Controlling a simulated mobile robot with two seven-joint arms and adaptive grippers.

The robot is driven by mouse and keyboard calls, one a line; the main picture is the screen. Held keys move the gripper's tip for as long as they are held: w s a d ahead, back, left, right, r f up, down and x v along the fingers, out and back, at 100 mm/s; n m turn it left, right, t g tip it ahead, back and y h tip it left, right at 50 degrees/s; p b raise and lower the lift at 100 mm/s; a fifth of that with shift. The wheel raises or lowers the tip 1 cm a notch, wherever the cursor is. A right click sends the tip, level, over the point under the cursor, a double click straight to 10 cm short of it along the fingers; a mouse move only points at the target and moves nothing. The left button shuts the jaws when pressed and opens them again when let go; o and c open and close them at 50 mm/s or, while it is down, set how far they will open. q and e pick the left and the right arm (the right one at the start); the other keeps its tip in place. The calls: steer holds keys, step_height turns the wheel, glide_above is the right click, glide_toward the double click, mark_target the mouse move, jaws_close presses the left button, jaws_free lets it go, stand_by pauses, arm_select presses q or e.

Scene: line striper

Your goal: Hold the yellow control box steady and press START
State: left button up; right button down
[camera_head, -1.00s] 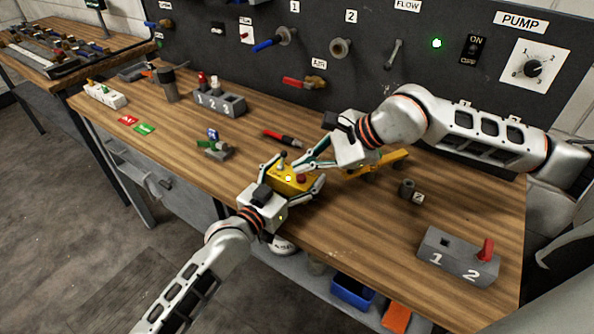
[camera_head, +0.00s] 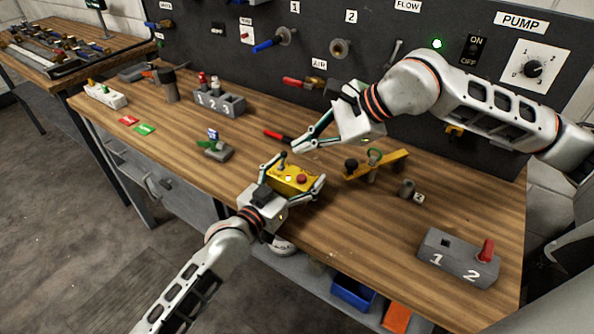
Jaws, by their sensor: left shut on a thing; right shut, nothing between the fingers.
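The yellow control box (camera_head: 292,180) stands on the bench near its front edge, with a red button, a small lit white spot and a dark knob or lever on top. My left gripper (camera_head: 295,178) is shut on it, one finger at each side. My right gripper (camera_head: 302,146) is shut and empty, above and behind the box, clear of it. Lettering on the box is too small to read.
A yellow lever piece (camera_head: 380,163) lies right of the box, a red-handled tool (camera_head: 277,136) behind it. A grey block marked 1 and 2 (camera_head: 455,258) sits front right.

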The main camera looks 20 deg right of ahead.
arm_select(q)
steer(key=o, duration=1.6)
